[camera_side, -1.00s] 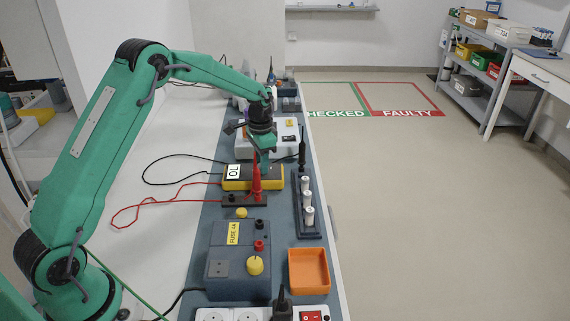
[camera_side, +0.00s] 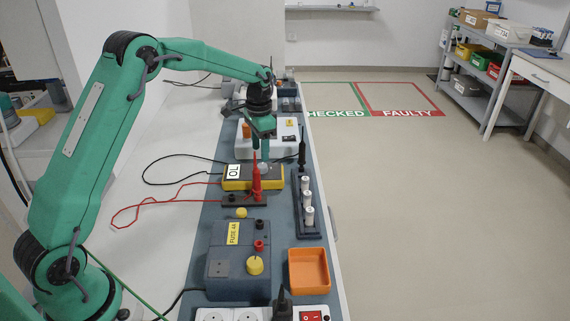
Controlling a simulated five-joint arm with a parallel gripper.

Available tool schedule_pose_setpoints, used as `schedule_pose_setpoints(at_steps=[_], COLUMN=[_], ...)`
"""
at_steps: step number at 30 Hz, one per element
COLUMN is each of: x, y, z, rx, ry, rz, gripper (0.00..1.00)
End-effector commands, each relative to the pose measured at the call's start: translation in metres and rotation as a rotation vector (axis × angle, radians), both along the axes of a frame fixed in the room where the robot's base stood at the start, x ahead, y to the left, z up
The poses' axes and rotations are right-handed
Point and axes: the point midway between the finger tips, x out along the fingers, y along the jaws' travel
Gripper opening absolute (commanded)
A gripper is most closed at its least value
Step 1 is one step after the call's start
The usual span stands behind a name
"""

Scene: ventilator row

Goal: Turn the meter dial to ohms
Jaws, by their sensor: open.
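The meter (camera_side: 276,182) is a yellow-edged, grey-topped box lying on the blue-grey bench mat. Its white display (camera_side: 233,171) reads "OL". A pale round dial (camera_side: 263,168) shows in part on its top, behind the red probe. The setting it points at is too small to read. My gripper (camera_side: 262,160) is open and points down over the dial. One finger comes down close to the dial; whether it touches is unclear. The upright red probe hides part of the fingers and dial.
The red probe (camera_side: 256,183) stands in a dark holder in front of the meter. To the right is a rack (camera_side: 309,232) with white cylinders and a black probe (camera_side: 302,148). Nearer stand a fuse box (camera_side: 232,266) and an orange tray (camera_side: 309,269). Leads loop at left.

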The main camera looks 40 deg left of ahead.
Motion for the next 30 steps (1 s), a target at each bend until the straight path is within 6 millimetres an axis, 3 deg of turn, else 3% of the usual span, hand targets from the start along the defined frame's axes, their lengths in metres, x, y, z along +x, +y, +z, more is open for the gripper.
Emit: schedule_pose_setpoints(at_steps=[7,23,30], x=[0.001,-0.001,-0.016], y=[0.001,-0.001,-0.009], z=[0.023,0.030,0.056], rx=[0.000,0.001,0.006], ry=[-0.001,-0.006,-0.041], rz=[0.001,0.004,0.026], gripper=[0.50,0.50,0.50])
